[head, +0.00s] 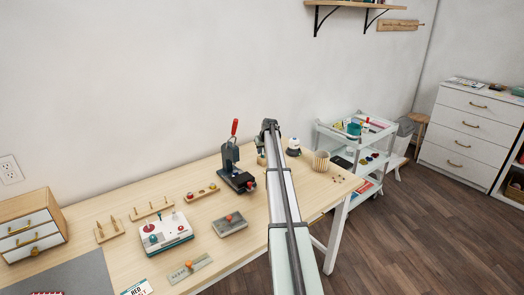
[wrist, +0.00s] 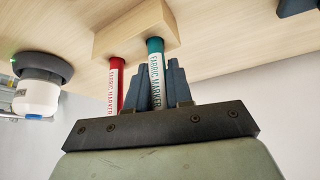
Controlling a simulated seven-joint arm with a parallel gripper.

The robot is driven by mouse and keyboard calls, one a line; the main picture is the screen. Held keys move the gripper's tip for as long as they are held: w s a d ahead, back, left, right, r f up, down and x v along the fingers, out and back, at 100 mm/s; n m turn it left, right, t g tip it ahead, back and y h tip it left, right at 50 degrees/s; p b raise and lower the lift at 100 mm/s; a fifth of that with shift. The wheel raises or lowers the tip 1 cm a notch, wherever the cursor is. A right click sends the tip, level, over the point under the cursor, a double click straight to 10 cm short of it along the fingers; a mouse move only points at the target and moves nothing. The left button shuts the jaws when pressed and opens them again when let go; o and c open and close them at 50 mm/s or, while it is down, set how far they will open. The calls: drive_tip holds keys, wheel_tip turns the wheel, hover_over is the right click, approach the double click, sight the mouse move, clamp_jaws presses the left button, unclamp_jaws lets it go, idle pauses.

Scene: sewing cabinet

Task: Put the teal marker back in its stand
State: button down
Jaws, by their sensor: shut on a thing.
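In the wrist view the wooden stand (wrist: 118,30) is a pale block on the table. The teal marker (wrist: 155,90), with a white "FABRIC MARKER" label, has its teal end at the block; I cannot tell how deep it sits in a hole. My gripper (wrist: 160,82) is shut on the marker, its dark fingers around the label part. A red marker (wrist: 116,88) stands in the same block, beside the teal one and close to my fingers. In the head view my gripper (head: 270,126) is at the table's far side, and my arm hides most of the markers and stand.
A white device with a dark grey base (wrist: 38,92) stands near the stand. In the head view a black press with a red handle (head: 231,160) is left of my arm, and a ribbed cup (head: 321,162) is right of it. A white cart (head: 345,150) stands beyond the table.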

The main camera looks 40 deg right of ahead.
drive_tip(key=shift+f, duration=0.1)
idle(0.3)
drive_tip(key=c, duration=0.9)
unclamp_jaws()
drive_tip(key=shift+c, duration=0.2)
drive_tip(key=v, duration=1.3)
drive_tip(key=shift+s+r, duration=0.15)
drive_tip(key=shift+r, duration=0.25)
